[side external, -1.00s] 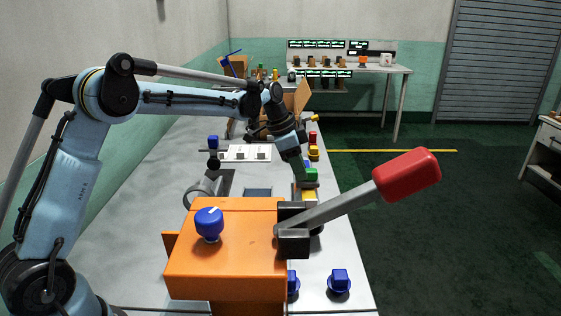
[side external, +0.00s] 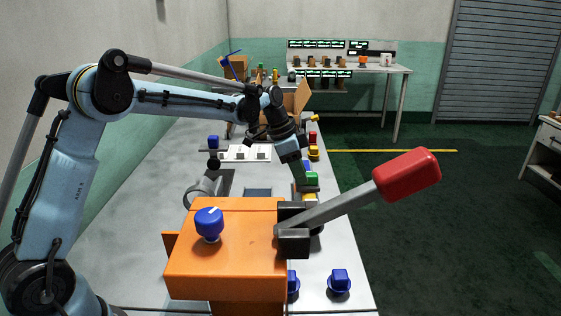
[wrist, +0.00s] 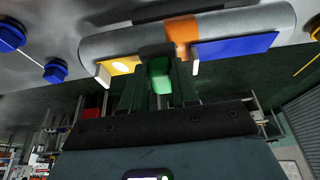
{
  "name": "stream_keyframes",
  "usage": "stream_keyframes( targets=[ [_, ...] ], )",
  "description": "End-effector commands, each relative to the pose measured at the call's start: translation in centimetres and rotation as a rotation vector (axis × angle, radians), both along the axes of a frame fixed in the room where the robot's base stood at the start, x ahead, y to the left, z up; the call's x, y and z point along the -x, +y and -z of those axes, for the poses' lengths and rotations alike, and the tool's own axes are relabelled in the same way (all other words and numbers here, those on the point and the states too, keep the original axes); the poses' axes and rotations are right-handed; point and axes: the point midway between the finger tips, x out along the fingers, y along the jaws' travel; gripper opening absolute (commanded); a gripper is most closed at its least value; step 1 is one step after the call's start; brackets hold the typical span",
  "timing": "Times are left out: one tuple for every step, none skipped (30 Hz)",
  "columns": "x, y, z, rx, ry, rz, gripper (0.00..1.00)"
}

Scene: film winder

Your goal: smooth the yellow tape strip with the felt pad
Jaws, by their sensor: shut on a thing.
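My gripper (wrist: 158,82) is shut on a green grip block (wrist: 159,70), with a dark grey pad (wrist: 157,49), apparently the felt pad, at its far end. The pad is over the grey cylinder's near side, between a yellow piece (wrist: 122,66) and a blue flat piece (wrist: 235,47). In the side external view, the green block (side external: 311,179) sits just above a yellow patch (side external: 309,196), likely the tape strip, behind the orange box. I cannot tell whether the pad touches the strip. The lever mount hides part of this spot.
An orange box (side external: 225,265) with a blue knob (side external: 209,223) stands in front. Its red-handled lever (side external: 407,174) reaches right, past the bench edge. Blue knobs (side external: 339,282) sit at the near right. An orange band (wrist: 182,33) crosses the grey cylinder (wrist: 110,42).

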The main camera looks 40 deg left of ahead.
Motion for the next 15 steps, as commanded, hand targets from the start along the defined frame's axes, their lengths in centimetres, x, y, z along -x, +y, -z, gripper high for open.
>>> stream_keyframes(
  targets=[
    [0.08,-0.08,0.00,0.000,0.000,0.000,0.00],
    [0.09,-0.09,0.00,0.000,0.000,0.000,0.00],
    [0.10,-0.10,0.01,0.000,0.000,0.000,0.00],
    [0.09,-0.09,0.01,0.000,0.000,0.000,0.00],
    [0.09,-0.09,0.01,0.000,0.000,0.000,0.00],
    [0.08,-0.10,0.01,0.000,0.000,0.000,0.00],
    [0.08,-0.10,0.01,0.000,0.000,0.000,0.00],
    [0.08,-0.10,0.01,0.000,0.000,0.000,0.00],
    [0.08,-0.10,0.01,0.000,0.000,0.000,0.00],
    [0.10,-0.12,0.01,0.000,0.000,0.000,0.00],
    [0.11,-0.13,0.01,0.000,0.000,0.000,0.00],
    [0.15,-0.17,0.02,0.000,0.000,0.001,0.00],
    [0.18,-0.21,0.02,0.000,0.000,0.001,0.00],
    [0.24,-0.27,0.03,0.000,0.000,0.001,0.00],
    [0.31,-0.35,0.05,0.000,0.000,0.001,0.00]
  ],
)
